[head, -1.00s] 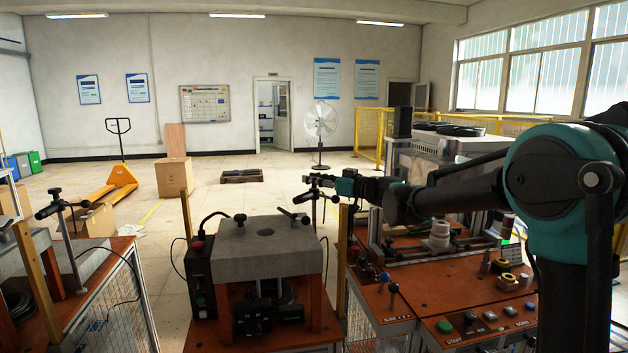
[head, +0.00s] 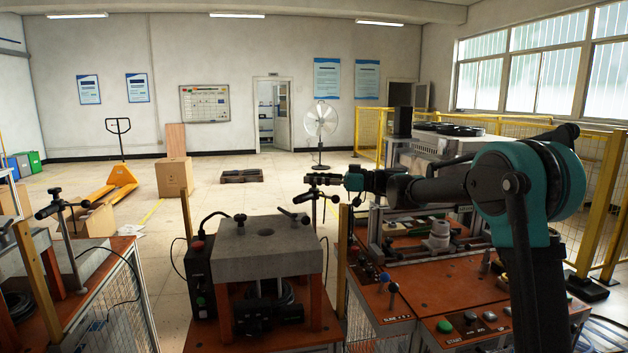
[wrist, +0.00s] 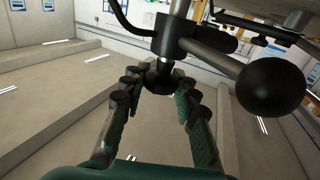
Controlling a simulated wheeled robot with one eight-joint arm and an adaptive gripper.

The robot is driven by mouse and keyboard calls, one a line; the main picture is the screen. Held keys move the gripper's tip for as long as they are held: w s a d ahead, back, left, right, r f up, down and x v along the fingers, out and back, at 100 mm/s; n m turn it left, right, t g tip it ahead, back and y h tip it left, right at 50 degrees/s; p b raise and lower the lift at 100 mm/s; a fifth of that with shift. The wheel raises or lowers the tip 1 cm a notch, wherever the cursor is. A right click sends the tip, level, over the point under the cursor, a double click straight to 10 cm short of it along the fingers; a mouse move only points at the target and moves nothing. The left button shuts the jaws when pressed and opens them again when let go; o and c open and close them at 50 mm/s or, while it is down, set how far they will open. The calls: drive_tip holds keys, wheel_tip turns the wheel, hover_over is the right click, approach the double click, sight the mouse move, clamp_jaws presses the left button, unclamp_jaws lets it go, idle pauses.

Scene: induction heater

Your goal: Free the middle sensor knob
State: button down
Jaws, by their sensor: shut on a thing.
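The middle sensor stand's black clamp (head: 314,195) tops a thin post right of the middle heater in the head view. In the wrist view the clamp block (wrist: 172,38) has a dark round knob (wrist: 159,79) on a short bright stem. A bar from the block ends in a large black ball (wrist: 270,87). My gripper (wrist: 160,88) has its two fingers on either side of the small knob, with the fingertips closed on it. My gripper also shows in the head view (head: 325,179), reaching in from the right; the knob is hard to make out there.
The middle heater's grey top (head: 265,245) is close to the left of the post. A wooden upright (head: 342,247) stands to its right. The orange control table (head: 450,285) lies below my arm. Another sensor stand (head: 67,225) is at far left.

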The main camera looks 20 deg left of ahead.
drive_tip(key=c, duration=1.2)
unclamp_jaws()
drive_tip(key=d, duration=0.4)
drive_tip(key=w+d, duration=0.1)
drive_tip(key=d, duration=0.3)
drive_tip(key=w+d, duration=0.1)
drive_tip(key=d, duration=0.3)
